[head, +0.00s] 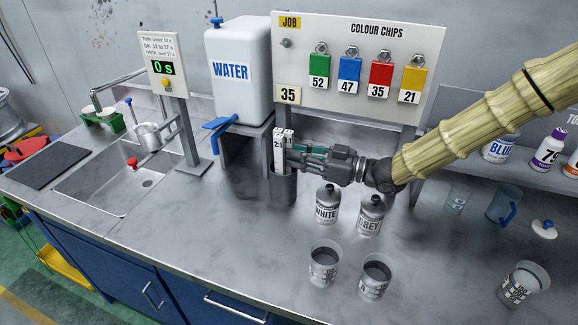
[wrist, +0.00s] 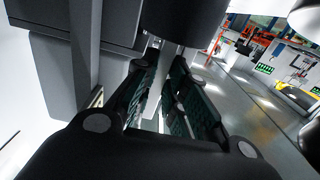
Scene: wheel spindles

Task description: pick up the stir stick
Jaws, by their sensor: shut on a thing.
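White flat stir sticks (head: 279,155), one marked 2:1, stand upright in a dark grey holder (head: 284,190) in front of the job board. My gripper (head: 294,153) reaches in from the right at the height of the sticks, just above the holder's rim. In the wrist view its green-padded fingers are closed on a pale stick (wrist: 157,98). The stick's lower end is hidden, so I cannot tell whether it is still inside the holder.
White (head: 327,205) and grey (head: 370,214) paint bottles stand below my gripper, with two cups (head: 323,265) (head: 375,277) in front. The water tank (head: 238,75) and job board (head: 350,30) rise behind. The counter's left front is clear, beside the sink (head: 118,180).

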